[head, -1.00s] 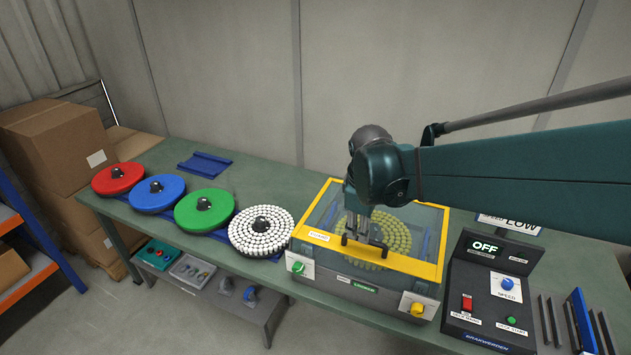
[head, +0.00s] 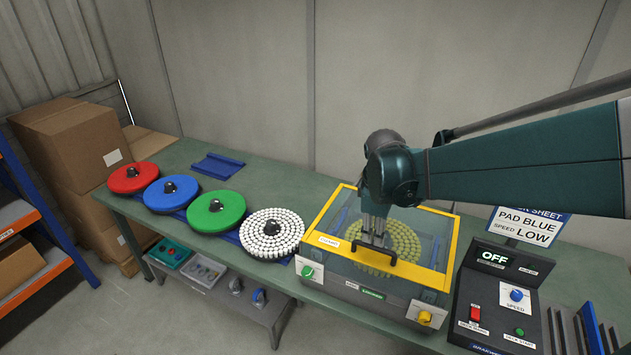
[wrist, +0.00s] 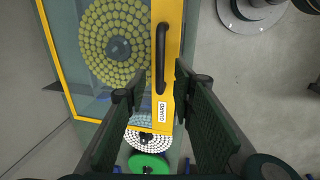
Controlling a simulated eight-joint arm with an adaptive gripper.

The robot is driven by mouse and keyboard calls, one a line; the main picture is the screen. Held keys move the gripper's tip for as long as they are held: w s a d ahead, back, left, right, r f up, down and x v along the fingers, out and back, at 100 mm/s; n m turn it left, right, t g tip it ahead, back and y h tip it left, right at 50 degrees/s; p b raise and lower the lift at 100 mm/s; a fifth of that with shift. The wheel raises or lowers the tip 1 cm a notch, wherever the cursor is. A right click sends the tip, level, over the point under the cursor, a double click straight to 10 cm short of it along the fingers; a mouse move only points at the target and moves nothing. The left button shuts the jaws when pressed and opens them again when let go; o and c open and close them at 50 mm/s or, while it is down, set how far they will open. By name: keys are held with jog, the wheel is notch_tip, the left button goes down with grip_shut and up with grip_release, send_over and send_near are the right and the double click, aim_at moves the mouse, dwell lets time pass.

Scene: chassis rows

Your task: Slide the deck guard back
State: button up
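The deck guard (head: 437,276) is a clear panel in a yellow frame, lying over the deck box. Under it is a disc of yellow-green pads (head: 408,240). Its black handle (head: 391,260) stands on the front yellow bar. My gripper (head: 373,238) points down just above and behind the handle in the head view. The handle (wrist: 160,60) shows just beyond the fingertips, beside the "GUARD" label (wrist: 162,111). I cannot tell whether a finger touches it.
Left of the box are white-dotted (head: 272,228), green (head: 216,211), blue (head: 170,190) and red (head: 137,177) discs. Right is a control panel (head: 500,295) reading OFF, with a sign behind it (head: 530,224).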

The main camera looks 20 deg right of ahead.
aim_at(374, 247)
jog(key=shift+w+d+f, duration=0.15)
jog(key=shift+f, duration=1)
jog(key=shift+w+d+f, duration=0.2)
jog(key=shift+f, duration=0.95)
jog(key=shift+w+d+f, duration=0.15)
jog(key=shift+f, duration=1)
grip_shut()
